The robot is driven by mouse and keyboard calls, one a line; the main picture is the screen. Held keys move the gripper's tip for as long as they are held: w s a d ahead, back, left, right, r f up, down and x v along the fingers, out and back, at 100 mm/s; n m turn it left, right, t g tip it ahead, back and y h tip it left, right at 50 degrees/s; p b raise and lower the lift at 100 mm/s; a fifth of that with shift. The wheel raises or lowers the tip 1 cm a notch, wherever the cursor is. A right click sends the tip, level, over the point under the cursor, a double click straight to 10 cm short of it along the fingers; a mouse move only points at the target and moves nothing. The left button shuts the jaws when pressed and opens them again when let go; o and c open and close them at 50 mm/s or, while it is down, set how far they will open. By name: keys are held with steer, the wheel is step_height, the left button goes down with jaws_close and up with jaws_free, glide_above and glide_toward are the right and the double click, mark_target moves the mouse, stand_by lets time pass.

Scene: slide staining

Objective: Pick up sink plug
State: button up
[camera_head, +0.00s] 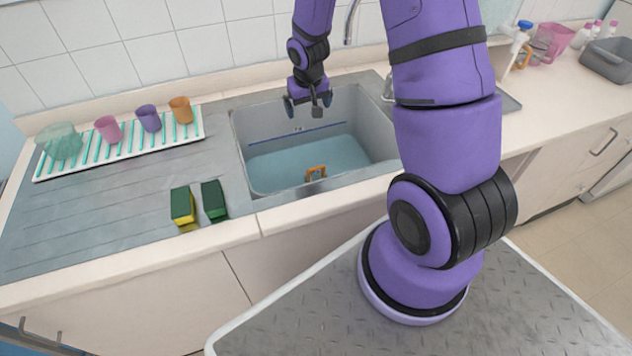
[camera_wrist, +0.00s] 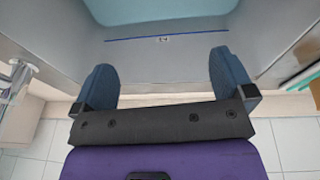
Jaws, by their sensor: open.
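The sink plug (camera_head: 316,172) shows as a small orange, arch-shaped handle near the front wall of the sink, in the blue water; its lower part cannot be made out. The grey sink (camera_head: 375,130) has a blue line on its back wall, and part of it shows in the wrist view (camera_wrist: 205,45). My gripper (camera_head: 308,104) is above the back part of the sink, behind and higher than the plug. Its two blue fingers are spread apart and empty in the wrist view (camera_wrist: 165,78). The plug is not in the wrist view.
A yellow-green sponge (camera_head: 182,206) and a dark green sponge (camera_head: 214,201) lie left of the sink. A white rack (camera_head: 125,148) with several cups stands further left. A faucet (camera_head: 350,22) rises behind the sink. The right counter holds bottles and a grey bin (camera_head: 606,60).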

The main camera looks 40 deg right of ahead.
glide_above(316, 167)
steer(key=s, duration=0.1)
steer(key=s+a+x, duration=0.1)
steer(key=s+x, duration=0.1)
steer(key=x, duration=0.6)
steer(key=s+a+f+x, duration=0.1)
steer(key=x, duration=0.8)
steer(key=shift+m+g+y, duration=0.3)
steer(key=shift+g+y, duration=0.1)
steer(key=shift+w+d+f, duration=0.1)
steer(key=shift+w+f, duration=0.05)
steer(key=shift+f, duration=1.55)
steer(key=shift+w+f, duration=0.15)
steer(key=shift+f, duration=1.6)
steer(key=shift+w+f, duration=0.15)
steer(key=shift+f, duration=1.55)
steer(key=c, duration=1)
steer(key=shift+r, duration=0.1)
